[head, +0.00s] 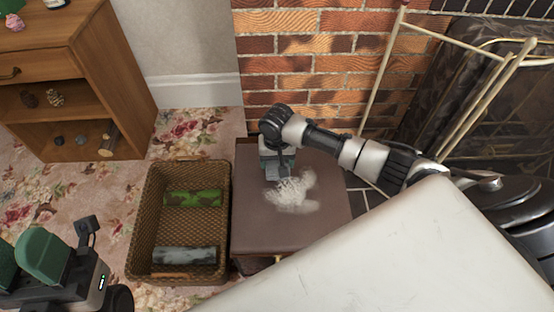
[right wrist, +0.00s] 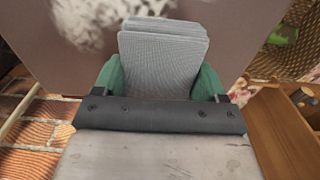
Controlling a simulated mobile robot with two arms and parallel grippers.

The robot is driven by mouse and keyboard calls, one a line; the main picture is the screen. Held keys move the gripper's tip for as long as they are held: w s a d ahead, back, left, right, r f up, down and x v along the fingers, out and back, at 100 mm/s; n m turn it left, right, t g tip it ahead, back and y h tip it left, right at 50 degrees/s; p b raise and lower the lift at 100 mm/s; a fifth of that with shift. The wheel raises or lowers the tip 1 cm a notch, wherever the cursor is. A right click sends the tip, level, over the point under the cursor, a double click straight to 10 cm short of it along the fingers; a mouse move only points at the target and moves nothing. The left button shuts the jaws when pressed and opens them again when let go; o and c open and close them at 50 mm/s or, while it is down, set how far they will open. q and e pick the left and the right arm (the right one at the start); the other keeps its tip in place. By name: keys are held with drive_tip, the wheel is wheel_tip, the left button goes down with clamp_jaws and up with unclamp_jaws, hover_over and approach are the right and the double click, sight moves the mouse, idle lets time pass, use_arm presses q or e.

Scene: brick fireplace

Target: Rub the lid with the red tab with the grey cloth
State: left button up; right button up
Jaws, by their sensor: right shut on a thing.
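A brown lid (head: 325,220) tops a low chest in the head view, with a whitish smudge (head: 290,192) on it. No red tab shows on it. The lid (right wrist: 190,12) and smudge (right wrist: 85,22) also show in the right wrist view. My right gripper (head: 278,165) is shut on the grey cloth (right wrist: 162,62), a folded pad between its green fingers. The cloth (head: 279,172) is at the smudge's far-left edge; I cannot tell whether it touches the lid. My left gripper (head: 25,262) is at the bottom left, partly cut off; its jaw gap is unclear.
A wicker basket (head: 140,220) stands left of the chest, with a green roll (head: 193,198) and a grey roll (head: 185,255) inside. A wooden shelf unit (head: 125,85) is at the upper left. A brick wall (head: 310,70) and a brass-framed screen (head: 385,70) stand behind.

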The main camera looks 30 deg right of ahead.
drive_tip(key=shift+f, duration=1)
